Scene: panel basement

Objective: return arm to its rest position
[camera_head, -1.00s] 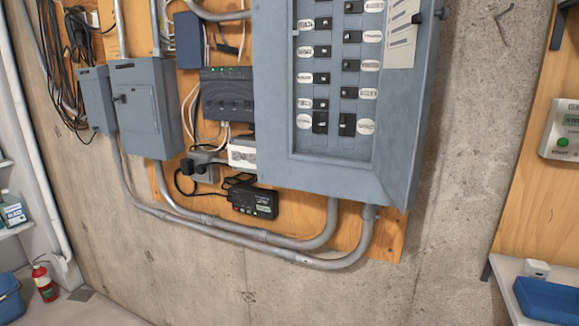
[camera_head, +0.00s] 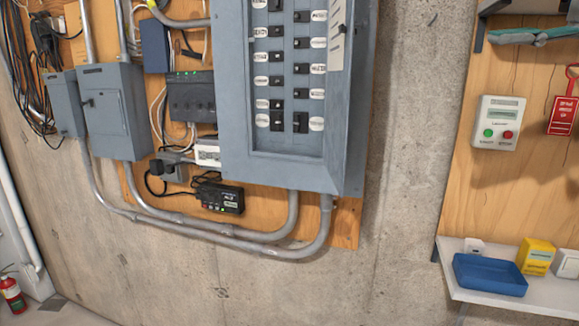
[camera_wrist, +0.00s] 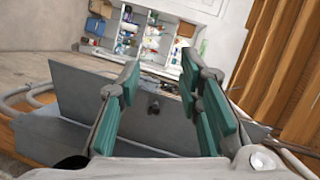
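My gripper (camera_wrist: 160,75) shows in the wrist view with its two teal-padded fingers spread apart. Nothing is held between the pads. Beyond and below the fingers is a grey metal box or door (camera_wrist: 75,85) with a small dark latch; I cannot tell whether the gripper touches it. My arm and gripper are not in the head view. There the grey breaker panel (camera_head: 343,165) stands on the wall with its two columns of black breakers showing.
In the head view, two grey boxes (camera_head: 120,110) and conduits (camera_head: 270,250) are left of the panel. A white shelf (camera_head: 470,290) with a blue tray (camera_head: 490,274) is at right. A fire extinguisher (camera_head: 12,295) stands lower left. Stocked shelves (camera_wrist: 145,35) show in the wrist view.

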